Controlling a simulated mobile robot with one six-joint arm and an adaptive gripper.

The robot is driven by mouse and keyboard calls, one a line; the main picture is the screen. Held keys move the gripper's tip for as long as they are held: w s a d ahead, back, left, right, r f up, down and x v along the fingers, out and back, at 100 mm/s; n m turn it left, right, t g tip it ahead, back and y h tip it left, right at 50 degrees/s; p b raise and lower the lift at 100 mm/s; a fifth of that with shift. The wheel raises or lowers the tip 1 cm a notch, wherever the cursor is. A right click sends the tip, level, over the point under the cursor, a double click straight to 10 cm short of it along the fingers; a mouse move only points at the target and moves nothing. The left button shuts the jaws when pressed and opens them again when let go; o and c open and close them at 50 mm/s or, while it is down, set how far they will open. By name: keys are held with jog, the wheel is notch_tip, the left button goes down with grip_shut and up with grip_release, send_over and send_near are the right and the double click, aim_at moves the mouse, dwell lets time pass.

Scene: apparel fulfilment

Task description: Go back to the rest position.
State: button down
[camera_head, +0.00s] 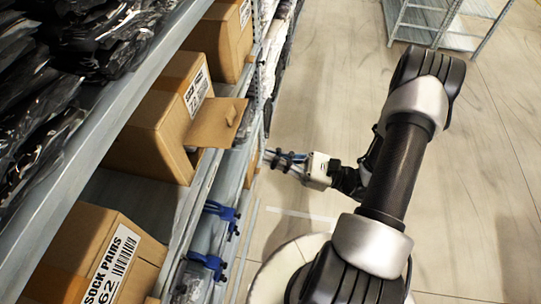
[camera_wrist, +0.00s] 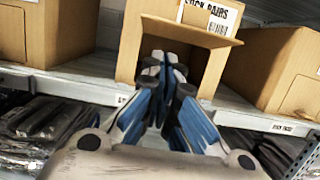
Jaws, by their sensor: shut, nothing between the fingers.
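My gripper (camera_head: 285,160) is left of centre-right in the head view, beside the shelf front and below my raised arm. It is shut and empty. In the wrist view my gripper (camera_wrist: 160,70) has its blue and grey fingers together, pointing toward a cardboard box. That box (camera_wrist: 215,62) has a label reading "sock pairs" and an open front, with its flap folded out. In the head view the open box (camera_head: 150,130) sits on the middle shelf, its flap (camera_head: 217,122) sticking out toward the aisle. Its inside is mostly hidden.
Other cardboard boxes (camera_head: 222,40) (camera_head: 95,258) stand along the shelf (camera_head: 120,195). Black bagged garments (camera_head: 100,40) lie on the upper shelf. Blue clips (camera_head: 208,262) stick out from the rack. The aisle floor (camera_head: 490,190) is clear; another rack (camera_head: 440,30) stands far off.

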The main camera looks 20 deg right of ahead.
jog(key=s+a+r+n+g+h, duration=0.35)
jog(key=s+a+n+g, duration=0.2)
jog(key=n+g, duration=0.25)
jog(key=s+a+r+n+g+h, duration=0.3)
jog(key=s+a+r+n+g, duration=0.1)
jog(key=s+n+g, duration=0.3)
jog(key=d+r+n+t+h+b, duration=0.1)
jog(key=d+r+n+t+h, duration=0.4)
jog(key=n+h, duration=0.5)
notch_tip(320, 180, up, 3)
jog(key=t, duration=0.2)
jog(key=shift+t+b, duration=0.3)
jog(key=shift+d+f, duration=0.1)
jog(key=shift+f, duration=0.05)
